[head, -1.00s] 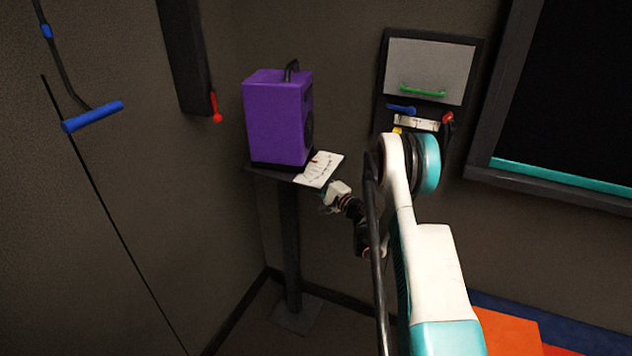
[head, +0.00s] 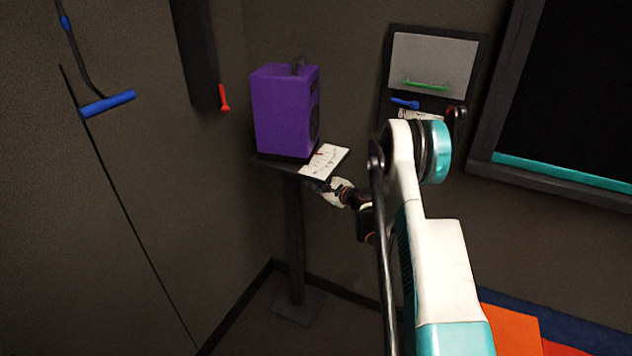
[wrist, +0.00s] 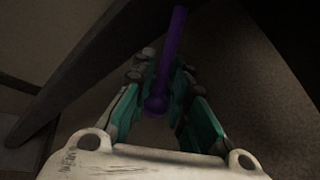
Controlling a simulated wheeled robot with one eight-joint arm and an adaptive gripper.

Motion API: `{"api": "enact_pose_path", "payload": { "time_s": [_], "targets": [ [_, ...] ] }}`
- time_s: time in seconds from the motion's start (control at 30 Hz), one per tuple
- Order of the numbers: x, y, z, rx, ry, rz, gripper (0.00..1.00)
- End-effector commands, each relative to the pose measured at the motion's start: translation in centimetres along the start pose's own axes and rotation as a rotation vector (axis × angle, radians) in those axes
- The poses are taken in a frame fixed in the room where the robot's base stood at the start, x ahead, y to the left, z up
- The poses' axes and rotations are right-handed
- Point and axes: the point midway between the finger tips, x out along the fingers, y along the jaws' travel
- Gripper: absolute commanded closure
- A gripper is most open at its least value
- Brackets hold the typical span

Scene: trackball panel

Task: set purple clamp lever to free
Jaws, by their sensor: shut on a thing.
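The purple clamp lever (wrist: 174,45) shows in the wrist view as a thin rod with a rounded knob at its near end. It runs between the teal-padded fingers of my gripper (wrist: 163,78), which is shut on it. In the head view my gripper (head: 322,187) is at the front right edge of the small stand, just under the shelf top. The lever is hidden there by the gripper and the shelf.
A purple speaker-like box (head: 284,112) and a white marked card (head: 325,161) are on the dark stand (head: 296,240). A red lever (head: 224,97) and a blue-handled bar (head: 107,104) are left. A wall panel with a green handle (head: 427,85) is behind my arm.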

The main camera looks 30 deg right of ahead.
Motion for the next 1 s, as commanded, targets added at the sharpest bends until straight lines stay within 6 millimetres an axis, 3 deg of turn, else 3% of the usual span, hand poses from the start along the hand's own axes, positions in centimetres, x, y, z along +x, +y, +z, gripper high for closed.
{"api": "enact_pose_path", "payload": {
  "time_s": [0.67,0.7,0.77,1.0],
  "targets": [
    [-0.32,0.10,-0.20,0.061,0.015,0.019,1.00],
    [-0.33,0.10,-0.20,0.061,0.015,0.019,0.80],
    [-0.31,0.10,-0.19,0.061,0.014,0.019,0.70],
    [-0.19,0.23,-0.08,0.061,0.012,0.021,0.70]
  ]
}}
